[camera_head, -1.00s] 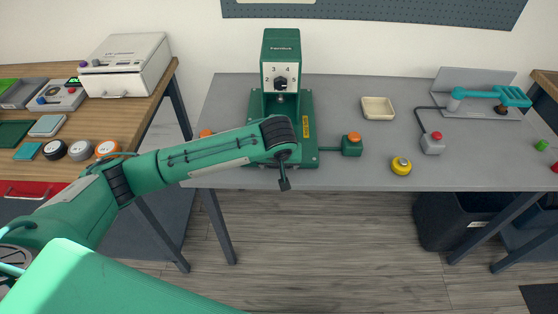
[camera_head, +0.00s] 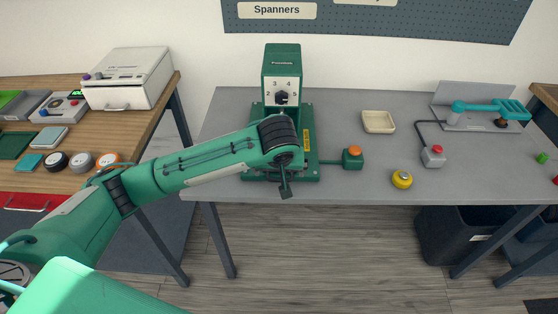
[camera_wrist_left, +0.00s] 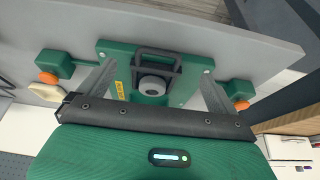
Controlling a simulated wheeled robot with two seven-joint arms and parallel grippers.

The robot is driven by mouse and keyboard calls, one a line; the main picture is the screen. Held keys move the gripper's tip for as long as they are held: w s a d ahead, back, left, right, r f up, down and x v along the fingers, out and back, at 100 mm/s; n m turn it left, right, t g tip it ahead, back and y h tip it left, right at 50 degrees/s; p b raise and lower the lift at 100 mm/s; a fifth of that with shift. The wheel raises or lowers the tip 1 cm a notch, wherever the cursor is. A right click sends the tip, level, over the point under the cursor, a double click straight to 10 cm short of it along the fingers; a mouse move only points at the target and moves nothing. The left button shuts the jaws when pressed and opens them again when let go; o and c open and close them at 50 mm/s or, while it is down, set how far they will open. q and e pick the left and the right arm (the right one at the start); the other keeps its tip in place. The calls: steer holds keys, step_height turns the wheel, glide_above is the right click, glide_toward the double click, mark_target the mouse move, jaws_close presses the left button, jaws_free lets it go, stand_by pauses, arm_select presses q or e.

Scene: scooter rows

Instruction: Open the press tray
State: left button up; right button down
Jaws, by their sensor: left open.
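The green press (camera_head: 282,75) with a numbered dial stands at the back of the grey bench. Its green base plate (camera_head: 311,172) reaches toward the bench's front edge and is partly hidden by my left arm. In the left wrist view, a black frame-like handle (camera_wrist_left: 143,50) shows at the front of the base (camera_wrist_left: 190,62), with a grey round part (camera_wrist_left: 152,86) beside it; I cannot tell whether the tray is open. My left gripper (camera_head: 285,189) is in front of the press. In the left wrist view its open fingers (camera_wrist_left: 155,80) are spread either side of the handle, apart from it.
Green boxes with orange buttons flank the press; the right one (camera_head: 352,158) shows clearly. A cream dish (camera_head: 378,121), a yellow button (camera_head: 402,179) and a grey box with a red button (camera_head: 433,156) lie further right. A wooden bench (camera_head: 125,130) stands left.

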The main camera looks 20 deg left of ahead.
arm_select(q)
steer(key=v, duration=0.7)
steer(key=shift+s+r, duration=0.2)
steer(key=shift+r, duration=0.15)
